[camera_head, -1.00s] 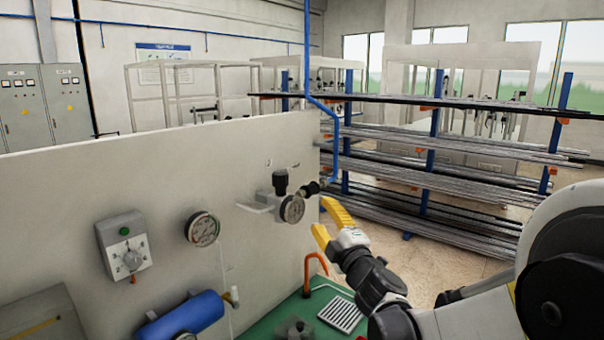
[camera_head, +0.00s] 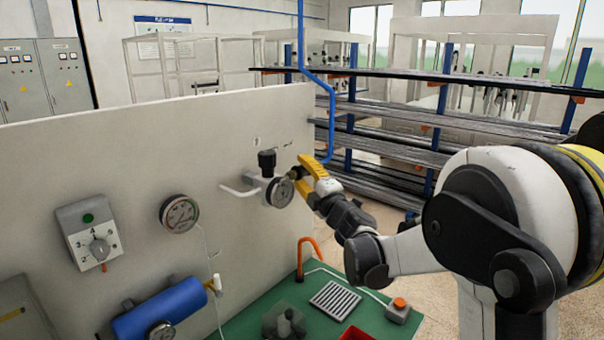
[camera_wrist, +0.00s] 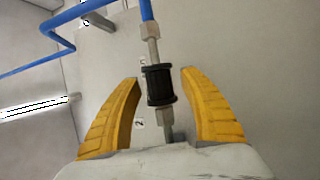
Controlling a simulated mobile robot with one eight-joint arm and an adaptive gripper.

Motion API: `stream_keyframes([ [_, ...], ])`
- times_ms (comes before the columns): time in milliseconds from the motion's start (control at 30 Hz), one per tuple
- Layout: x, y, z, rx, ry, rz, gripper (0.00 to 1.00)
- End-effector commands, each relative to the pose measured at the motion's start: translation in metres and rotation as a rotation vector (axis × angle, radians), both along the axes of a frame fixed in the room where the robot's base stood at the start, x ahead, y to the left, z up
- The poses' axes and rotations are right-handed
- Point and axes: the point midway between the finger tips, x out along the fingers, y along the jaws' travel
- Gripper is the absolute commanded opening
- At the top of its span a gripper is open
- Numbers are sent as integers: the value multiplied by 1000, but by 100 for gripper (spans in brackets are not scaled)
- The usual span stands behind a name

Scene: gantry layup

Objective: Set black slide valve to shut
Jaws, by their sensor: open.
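The black slide valve (camera_wrist: 159,84) is a ribbed black sleeve on a metal pipe fitting below a blue hose, in the wrist view. It stands between the two yellow fingers of my gripper (camera_wrist: 160,95), with a gap on each side. The gripper is open and holds nothing. In the head view my gripper (camera_head: 304,178) is at the panel, at the right of the pressure gauge, and its fingers mostly hide the valve. A label reading "2" (camera_wrist: 139,122) shows beside the lower fitting; other marks are partly hidden.
The white panel (camera_head: 110,150) carries a regulator with a black knob (camera_head: 267,162), a round gauge (camera_head: 180,213), and a grey dial box (camera_head: 90,232). A blue cylinder (camera_head: 160,308) is low in front. A green bench top (camera_head: 255,315) and an orange hook (camera_head: 308,247) lie below.

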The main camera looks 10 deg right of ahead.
Motion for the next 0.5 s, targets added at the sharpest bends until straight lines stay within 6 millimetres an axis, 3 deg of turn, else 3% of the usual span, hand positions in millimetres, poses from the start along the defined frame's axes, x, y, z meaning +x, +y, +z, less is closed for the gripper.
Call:
stream_keyframes([
  [333,5,1,1,1,0,-1,51],
  [500,5,1,1,1,0,-1,0],
])
